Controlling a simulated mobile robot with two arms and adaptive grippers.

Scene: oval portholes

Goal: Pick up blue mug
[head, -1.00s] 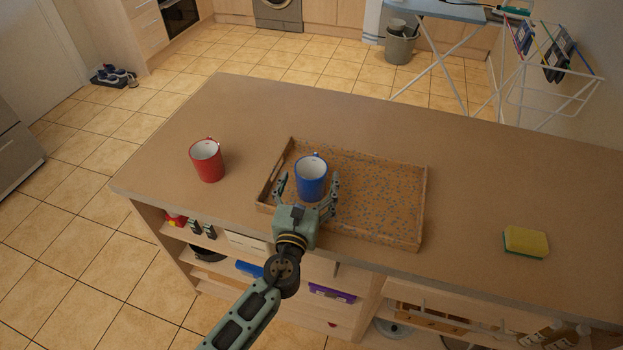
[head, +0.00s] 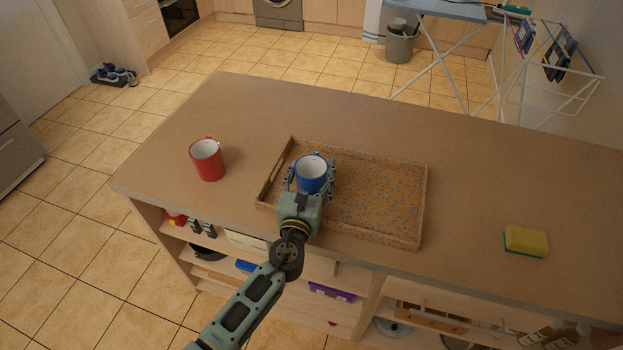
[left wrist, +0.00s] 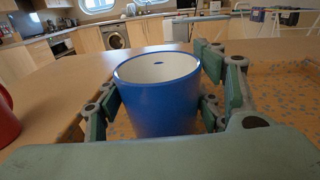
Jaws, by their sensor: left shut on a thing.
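The blue mug (head: 311,174) with a white inside stands upright in the left part of the wooden tray (head: 385,200). My left gripper (head: 311,184) is shut on the mug, with a finger on each side of it. In the left wrist view the blue mug (left wrist: 158,100) fills the middle, between the fingers of my left gripper (left wrist: 160,115). I cannot tell whether the mug touches the tray floor. My right gripper is not in view.
A red mug (head: 207,160) stands on the counter (head: 240,120) left of the tray. A yellow and green sponge (head: 525,241) lies at the right. The tray has raised walls. The counter behind the tray is clear.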

